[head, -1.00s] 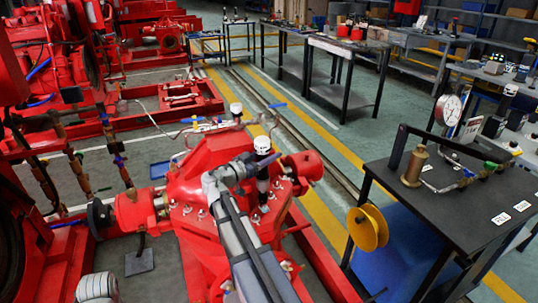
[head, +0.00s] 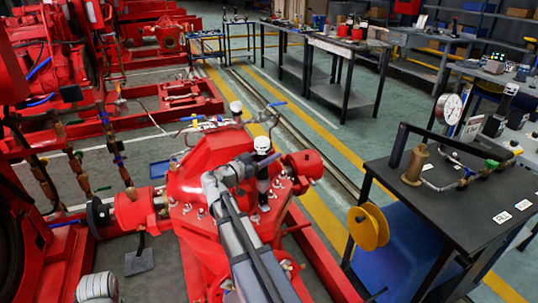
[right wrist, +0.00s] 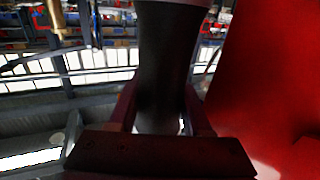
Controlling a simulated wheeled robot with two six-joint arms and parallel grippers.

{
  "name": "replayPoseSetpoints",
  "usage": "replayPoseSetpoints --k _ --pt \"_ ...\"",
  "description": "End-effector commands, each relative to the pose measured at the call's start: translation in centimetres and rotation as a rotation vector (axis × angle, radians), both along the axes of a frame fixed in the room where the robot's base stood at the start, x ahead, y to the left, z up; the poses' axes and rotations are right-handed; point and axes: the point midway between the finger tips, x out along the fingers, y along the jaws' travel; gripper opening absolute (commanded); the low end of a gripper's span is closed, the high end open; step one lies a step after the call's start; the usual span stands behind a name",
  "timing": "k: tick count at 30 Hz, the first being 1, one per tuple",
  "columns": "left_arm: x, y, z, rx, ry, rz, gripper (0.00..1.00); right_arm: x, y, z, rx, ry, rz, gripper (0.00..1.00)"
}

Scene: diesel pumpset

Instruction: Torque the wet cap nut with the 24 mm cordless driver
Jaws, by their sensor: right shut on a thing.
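My right gripper (head: 258,166) is shut on the cordless driver (head: 263,146), which has a white top and a dark body and stands upright over the red pump casing (head: 205,160). In the right wrist view the driver's dark handle (right wrist: 163,70) sits between the jaws. The driver's lower end comes down among the studs and nuts on the casing. I cannot tell which of these is the wet cap nut, or whether the driver's tip is seated on one. My left gripper is not in view.
Red pipework and frames lie left. Striped floor is free behind the pump.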

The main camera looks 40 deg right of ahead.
Motion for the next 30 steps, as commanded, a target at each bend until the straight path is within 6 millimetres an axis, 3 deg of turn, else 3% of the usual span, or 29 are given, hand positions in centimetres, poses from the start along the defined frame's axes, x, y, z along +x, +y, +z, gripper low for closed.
replayPoseSetpoints --k 30 --pt "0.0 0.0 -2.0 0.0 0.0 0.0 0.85 0.0 0.0 -2.0 -0.002 0.001 0.0 0.0"
